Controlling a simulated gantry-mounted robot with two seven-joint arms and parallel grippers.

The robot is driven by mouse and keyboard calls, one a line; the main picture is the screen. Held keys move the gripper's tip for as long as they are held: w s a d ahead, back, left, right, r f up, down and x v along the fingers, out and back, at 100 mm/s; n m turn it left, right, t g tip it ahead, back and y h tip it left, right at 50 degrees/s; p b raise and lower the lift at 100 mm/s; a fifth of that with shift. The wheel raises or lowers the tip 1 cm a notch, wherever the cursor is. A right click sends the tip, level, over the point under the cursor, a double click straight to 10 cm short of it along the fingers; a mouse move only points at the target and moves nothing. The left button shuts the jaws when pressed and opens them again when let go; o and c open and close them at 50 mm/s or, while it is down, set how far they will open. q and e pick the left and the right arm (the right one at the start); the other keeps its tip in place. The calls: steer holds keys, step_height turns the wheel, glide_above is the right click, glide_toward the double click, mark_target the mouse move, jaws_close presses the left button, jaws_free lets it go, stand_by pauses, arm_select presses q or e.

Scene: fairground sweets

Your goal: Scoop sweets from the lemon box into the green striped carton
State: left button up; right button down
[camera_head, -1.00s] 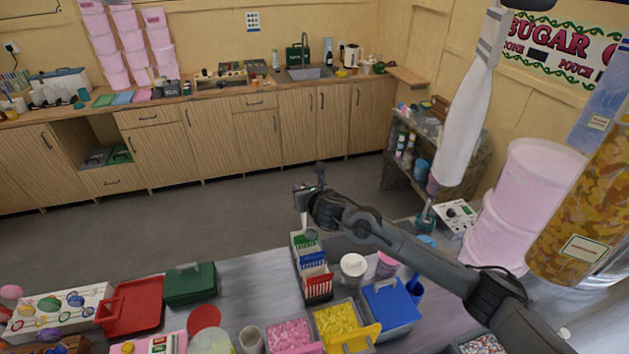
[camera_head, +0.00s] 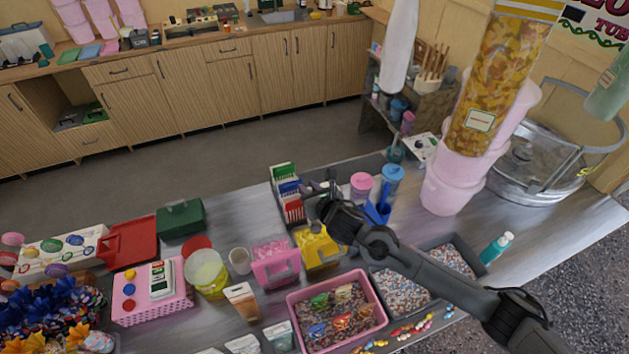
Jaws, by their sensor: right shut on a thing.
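The green striped carton (camera_head: 284,171) stands at the back of a short row, behind a blue carton and a red carton. The lemon box (camera_head: 317,250) is the yellow box in front of the row, with a raised yellow front. My forearm is just right of it and may cover part of it. My right gripper (camera_head: 320,188) is just right of the striped cartons, apart from the lemon box. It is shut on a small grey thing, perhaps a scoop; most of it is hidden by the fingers. My left gripper is not in view.
A pink box (camera_head: 275,265) stands left of the lemon box. Blue (camera_head: 391,178) and pink containers stand right of my gripper. A tall sweet dispenser (camera_head: 495,85) rises at the right. The table behind the dark green case is clear.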

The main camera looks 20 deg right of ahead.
steer(key=shift+f+b, duration=0.45)
steer(key=shift+f, duration=0.25)
steer(key=shift+f+b, duration=0.85)
steer(key=shift+f, duration=0.35)
steer(key=shift+f, duration=0.15)
steer(key=shift+f+b, duration=1)
step_height(320, 180, down, 2)
steer(key=shift+w+b, duration=0.1)
steer(key=shift+b, duration=0.7)
steer(key=shift+r, duration=0.15)
